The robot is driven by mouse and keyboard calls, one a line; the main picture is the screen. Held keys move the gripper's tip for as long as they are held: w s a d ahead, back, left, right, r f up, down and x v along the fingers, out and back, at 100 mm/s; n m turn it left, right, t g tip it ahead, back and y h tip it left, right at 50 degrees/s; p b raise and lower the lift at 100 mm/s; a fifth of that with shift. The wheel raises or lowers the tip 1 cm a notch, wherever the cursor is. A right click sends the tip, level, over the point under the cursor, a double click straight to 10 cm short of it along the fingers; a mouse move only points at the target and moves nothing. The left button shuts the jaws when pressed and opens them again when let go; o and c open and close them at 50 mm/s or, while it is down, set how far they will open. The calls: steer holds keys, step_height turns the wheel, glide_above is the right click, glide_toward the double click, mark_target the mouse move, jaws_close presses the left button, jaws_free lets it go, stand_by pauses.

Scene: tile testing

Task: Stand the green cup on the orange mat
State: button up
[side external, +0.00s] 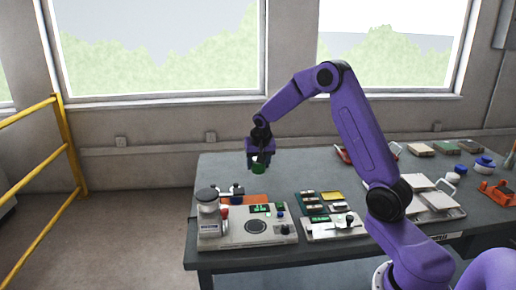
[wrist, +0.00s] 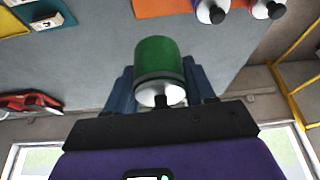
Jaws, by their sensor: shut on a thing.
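The green cup (side external: 258,168) is held in my gripper (side external: 260,160), above the table in the side external view. In the wrist view the green cup (wrist: 158,62) sits between the two blue fingers of my gripper (wrist: 160,85), with its pale end toward the palm. The orange mat (side external: 257,198) lies on the table below the cup, partly hidden behind the test machine. In the wrist view the orange mat (wrist: 160,8) shows at the top edge, apart from the cup.
A testing machine (side external: 262,229) stands at the table's front left. Several tile samples (side external: 318,202) lie right of the machine. The grey table (side external: 225,168) is bare at the back left.

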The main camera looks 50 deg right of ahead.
mark_target(257, 197)
steer(key=shift+f, duration=5.65)
steer(key=shift+f, duration=0.3)
steer(key=o, duration=1.5)
steer(key=shift+o, duration=0.2)
steer(key=shift+r, duration=2.95)
